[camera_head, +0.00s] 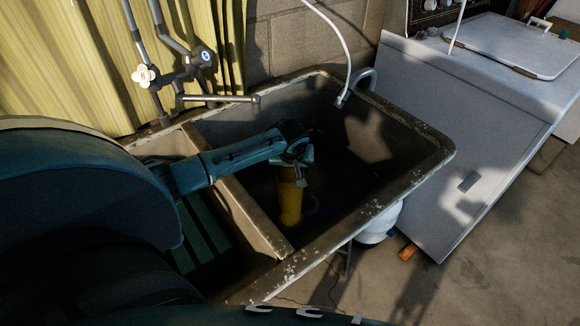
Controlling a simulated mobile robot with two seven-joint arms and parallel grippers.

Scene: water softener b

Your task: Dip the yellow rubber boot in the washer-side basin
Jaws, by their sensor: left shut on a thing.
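The yellow rubber boot (289,203) hangs roughly upright inside the washer-side basin (408,187), the right one of the double sink. My left gripper (291,176) reaches in from the left over the divider and is shut on the top of the boot. The boot's lower end is in deep shadow near the basin's left side. I cannot tell whether it touches the bottom or any water. My right gripper is not in view.
A divider (246,210) separates the two basins. A faucet spout (228,98) reaches over the back, and a white hose (346,70) hangs over the back rim. A white washer (470,110) stands at the right. Open floor lies at the lower right.

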